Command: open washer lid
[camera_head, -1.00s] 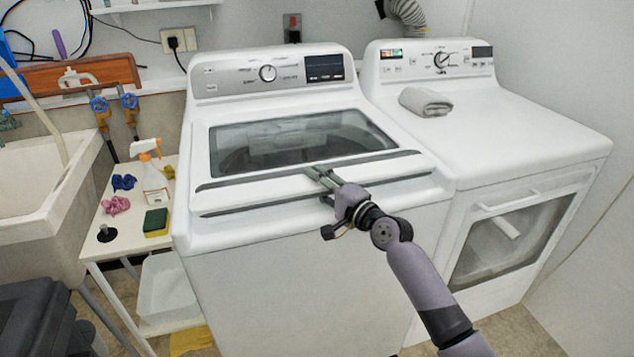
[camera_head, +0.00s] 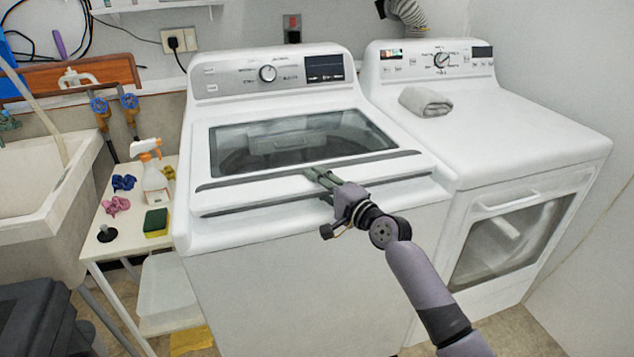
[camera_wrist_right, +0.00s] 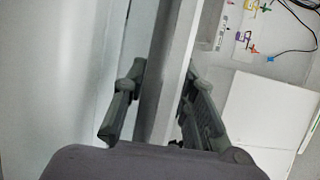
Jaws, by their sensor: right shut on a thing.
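The washer (camera_head: 290,280) is the white top-loading machine in the middle of the head view. Its lid (camera_head: 300,143) has a dark glass window and looks down or nearly down, with a dark gap along its front edge. My right gripper (camera_head: 315,176) is at the middle of the lid's front edge. In the right wrist view the two fingers of my right gripper (camera_wrist_right: 158,112) stand on either side of the lid's edge (camera_wrist_right: 172,70), shut on it. My left gripper is not in view.
A dryer (camera_head: 500,125) with a rolled grey towel (camera_head: 425,101) on top stands to the right. A small white table (camera_head: 128,240) with a spray bottle (camera_head: 155,180) and a sponge (camera_head: 156,222) stands left. A sink (camera_head: 40,200) is at far left.

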